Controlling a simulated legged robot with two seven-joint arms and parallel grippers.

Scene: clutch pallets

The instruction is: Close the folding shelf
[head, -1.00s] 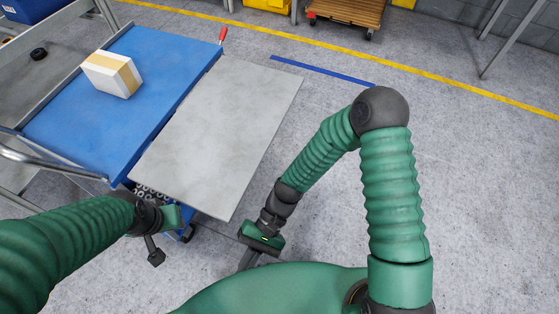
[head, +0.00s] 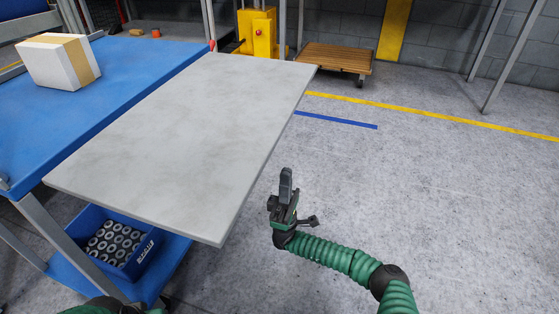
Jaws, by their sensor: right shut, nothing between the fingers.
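The folding shelf (head: 165,135) is a flat grey panel. It is raised and roughly level, joined along its left side to the blue cart top (head: 95,115). My right gripper (head: 286,180) is just right of the shelf's right edge, pointing up, shut and empty. In the picture it is apart from the panel. Only a small part of my left arm shows at the bottom left edge, below the shelf; its fingers are cut off or hidden.
A white and tan box (head: 57,62) stands on the cart top. A blue bin (head: 112,240) of round metal parts sits on the cart's lower deck. A wooden dolly (head: 335,58) and yellow equipment (head: 258,30) stand behind. The floor to the right is clear.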

